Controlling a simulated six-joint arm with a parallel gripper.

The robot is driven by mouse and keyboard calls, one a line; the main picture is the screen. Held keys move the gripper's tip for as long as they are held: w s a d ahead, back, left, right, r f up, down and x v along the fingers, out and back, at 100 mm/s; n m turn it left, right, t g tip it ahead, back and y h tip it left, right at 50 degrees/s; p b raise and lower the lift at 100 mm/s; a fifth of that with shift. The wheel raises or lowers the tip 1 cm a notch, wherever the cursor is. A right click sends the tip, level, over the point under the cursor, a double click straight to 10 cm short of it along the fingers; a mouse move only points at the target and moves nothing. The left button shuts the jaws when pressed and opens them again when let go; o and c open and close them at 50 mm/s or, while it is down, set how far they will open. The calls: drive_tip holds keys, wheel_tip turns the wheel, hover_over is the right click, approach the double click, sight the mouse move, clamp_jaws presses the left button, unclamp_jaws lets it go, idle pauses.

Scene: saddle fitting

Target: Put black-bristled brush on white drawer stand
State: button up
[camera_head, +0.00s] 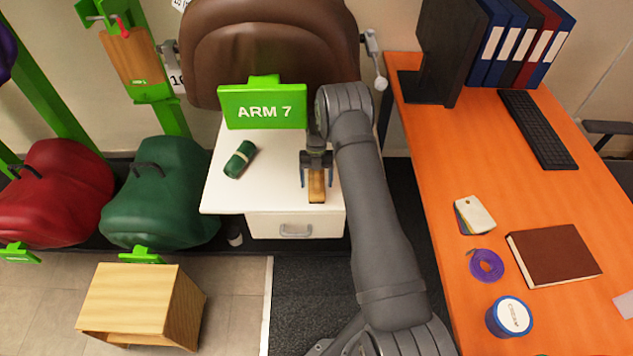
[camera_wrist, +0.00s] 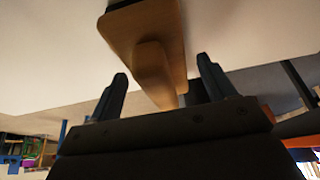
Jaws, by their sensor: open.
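The brush (camera_head: 317,188) is a wooden block with a raised wooden grip. It is over the front part of the white drawer stand's top (camera_head: 268,178) and appears to rest there. In the wrist view the brush (camera_wrist: 150,45) shows its wooden side and grip, with a dark strip at the top edge that may be its bristles; most of them are hidden. My gripper (camera_head: 317,176) is open just above the brush. In the wrist view my gripper's two fingers (camera_wrist: 162,85) stand apart on either side of the wooden grip, with gaps showing.
A dark green roll (camera_head: 240,159) with a pale band lies on the stand, left of my gripper. A green "ARM 7" sign (camera_head: 263,108) and a brown saddle (camera_head: 270,45) are behind. An orange desk (camera_head: 430,150) is to the right. The stand's front left is clear.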

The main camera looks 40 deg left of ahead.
sight(316, 178)
drive_tip(key=v, duration=1.1)
drive_tip(key=shift+a+r, duration=0.1)
drive_tip(key=shift+r, duration=0.1)
drive_tip(key=shift+f, duration=0.1)
drive_tip(key=x, duration=1.1)
drive_tip(key=shift+f, duration=0.25)
drive_tip(key=shift+s+r, duration=0.1)
drive_tip(key=shift+r, duration=1.7)
drive_tip(key=shift+f, duration=0.1)
